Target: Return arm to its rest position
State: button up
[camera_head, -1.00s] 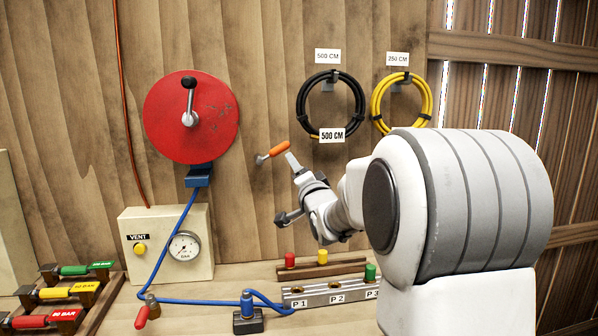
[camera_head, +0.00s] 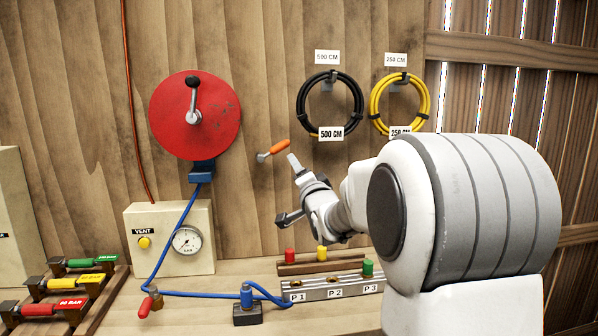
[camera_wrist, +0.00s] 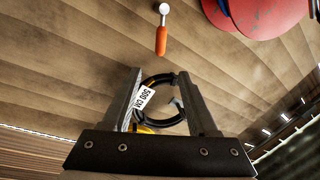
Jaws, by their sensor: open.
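My arm (camera_head: 470,215) reaches in from the right in the head view, its large white and grey link close to the camera. My gripper (camera_head: 291,162) is raised in front of the wooden wall. In the wrist view my gripper (camera_wrist: 165,75) has its two fingers wide apart with nothing held between them. The black hose coil shows beyond the gap, in the background. An orange-handled lever (camera_head: 279,147) on the wall is just up-left of the gripper in the head view; it also shows in the wrist view (camera_wrist: 161,40), apart from the fingers.
A red disc with a crank (camera_head: 212,118), a black hose coil (camera_head: 301,98) and a yellow hose coil (camera_head: 426,105) hang on the wall. Below stand the vent box (camera_head: 200,263), the port block (camera_head: 345,291) and coloured handles (camera_head: 55,308). A blue hose (camera_head: 215,293) crosses the bench.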

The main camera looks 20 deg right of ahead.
jog(key=s+a+f+n+g+p, duration=0.1)
jog(key=s+a+n+g+p, duration=0.3)
jog(key=s, duration=0.9)
jog(key=s+a+f+n+g+y+p, duration=0.1)
jog(key=s+a+n+g+p, duration=0.3)
jog(key=s, duration=0.9)
jog(key=s+a+f+n+g+y+p, duration=0.1)
jog(key=s+a+f+n+g+p, duration=0.2)
jog(key=s, duration=1)
jog(key=a+n+g, duration=0.2)
jog(key=g, duration=0.1)
jog(key=shift+a+p, duration=0.35)
jog(key=shift+p, duration=0.05)
